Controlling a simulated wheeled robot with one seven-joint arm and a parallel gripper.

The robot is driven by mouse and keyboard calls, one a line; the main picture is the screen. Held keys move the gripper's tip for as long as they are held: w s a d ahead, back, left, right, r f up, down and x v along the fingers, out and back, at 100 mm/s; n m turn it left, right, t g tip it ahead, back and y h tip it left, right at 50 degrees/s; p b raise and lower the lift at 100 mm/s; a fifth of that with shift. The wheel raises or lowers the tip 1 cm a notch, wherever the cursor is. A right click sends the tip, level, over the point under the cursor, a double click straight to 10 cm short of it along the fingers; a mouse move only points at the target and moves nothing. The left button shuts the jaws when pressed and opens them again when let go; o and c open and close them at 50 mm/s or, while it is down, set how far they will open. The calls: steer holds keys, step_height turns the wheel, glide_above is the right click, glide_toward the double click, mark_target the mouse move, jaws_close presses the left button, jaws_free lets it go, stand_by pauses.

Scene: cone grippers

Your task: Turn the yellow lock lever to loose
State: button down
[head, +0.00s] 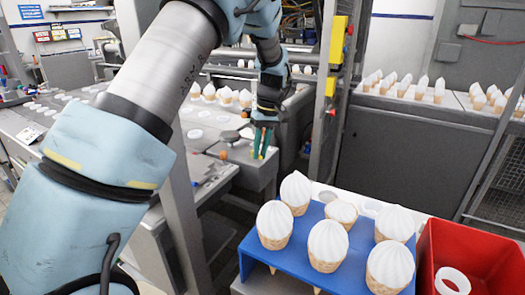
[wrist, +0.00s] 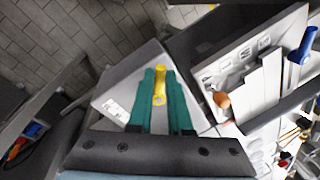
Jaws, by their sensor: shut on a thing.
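The yellow lock lever (wrist: 160,84) shows in the wrist view between the two green fingers of my gripper (wrist: 158,90). My gripper is shut on the lever. The lever sits on a grey machine corner and points up the picture. A printed label is on the grey surface left of the fingers. In the head view my gripper (head: 261,142) points down at the end of the grey machine bench (head: 250,172). The lever is too small and too covered by the fingers to tell clearly there.
A blue tray (head: 252,262) with several white-topped cones stands at the front, beside a red bin (head: 480,250). A grey post (head: 188,215) stands left of my gripper. In the wrist view an orange knob (wrist: 222,100) and a blue handle (wrist: 303,45) are to the right.

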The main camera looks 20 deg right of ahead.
steer(key=m, duration=0.2)
steer(key=a+m, duration=0.1)
steer(key=m+t, duration=0.1)
steer(key=m, duration=0.1)
steer(key=shift+a+m+b, duration=0.3)
steer(key=shift+a+b, duration=0.1)
steer(key=shift+w+a+m+t+h, duration=0.1)
steer(key=shift+w+a+m+h, duration=0.1)
steer(key=shift+m, duration=0.55)
steer(key=shift+w+a+m+t+h, duration=0.1)
steer(key=shift+a+m, duration=0.1)
steer(key=shift+m, duration=0.5)
steer(key=shift+w+a+m+t+h, duration=0.1)
steer(key=shift+w+a+m, duration=0.1)
steer(key=shift+m, duration=0.55)
steer(key=c, duration=0.8)
jaws_free()
steer(key=shift+c, duration=0.2)
step_height(320, 180, up, 11)
steer(key=s+d+b, duration=0.1)
steer(key=b, duration=0.1)
steer(key=shift+s+d+f+b, duration=0.15)
steer(key=shift+s+b, duration=0.15)
steer(key=shift+s, duration=0.05)
